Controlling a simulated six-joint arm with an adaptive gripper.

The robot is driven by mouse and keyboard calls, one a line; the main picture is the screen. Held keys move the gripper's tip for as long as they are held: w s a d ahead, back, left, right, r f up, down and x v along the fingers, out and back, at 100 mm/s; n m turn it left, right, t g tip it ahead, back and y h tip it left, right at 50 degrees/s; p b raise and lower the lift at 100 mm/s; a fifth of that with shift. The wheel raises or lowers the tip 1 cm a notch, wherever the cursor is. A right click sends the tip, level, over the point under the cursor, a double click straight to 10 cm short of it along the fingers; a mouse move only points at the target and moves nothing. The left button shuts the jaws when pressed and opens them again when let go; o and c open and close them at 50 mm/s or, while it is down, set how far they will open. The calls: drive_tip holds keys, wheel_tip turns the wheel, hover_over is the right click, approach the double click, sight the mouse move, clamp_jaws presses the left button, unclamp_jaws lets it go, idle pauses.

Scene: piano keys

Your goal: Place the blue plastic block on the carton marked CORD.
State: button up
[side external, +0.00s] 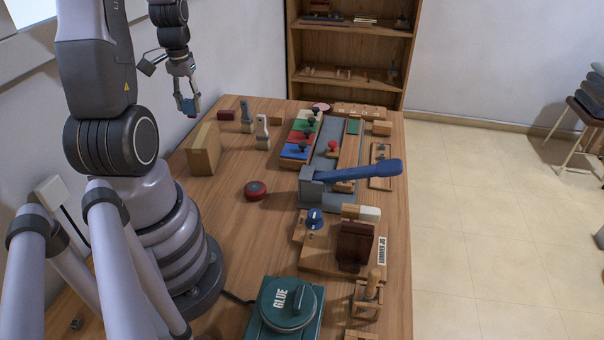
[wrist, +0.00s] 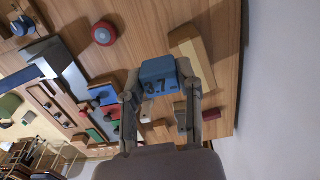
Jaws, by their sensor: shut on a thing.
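My gripper (side external: 187,104) is raised above the far left part of the bench, shut on a small blue block (side external: 191,114). In the wrist view my gripper (wrist: 161,88) has one finger on each side of the blue block (wrist: 158,70), which shows the marking "3.7". The block is held in the air, apart from the bench. A tan, upright box (side external: 203,149) stands on the bench below and nearer the camera; it also shows in the wrist view (wrist: 190,55). I cannot read CORD on anything, so I cannot tell whether this box is the carton.
Near the box are a dark red block (side external: 226,115), two grey-and-wood upright pieces and a red round button (side external: 255,190). A press with a blue lever (side external: 360,171), coloured blocks and a green GLUE pot (side external: 288,304) fill the right and front. Some bare wood lies around the button.

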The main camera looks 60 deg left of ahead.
drive_tip(key=w+a+f, duration=0.1)
drive_tip(key=a+f, duration=0.1)
drive_tip(key=w+a+f, duration=0.2)
drive_tip(key=a+f, duration=0.1)
drive_tip(key=w+a+f, duration=0.2)
drive_tip(key=a, duration=0.1)
drive_tip(key=shift+w+f, duration=0.25)
drive_tip(key=shift+f, duration=0.15)
drive_tip(key=shift+w+a+f, duration=0.15)
drive_tip(key=shift+f, duration=1.6)
drive_tip(key=shift+f, duration=0.15)
drive_tip(key=o, duration=0.9)
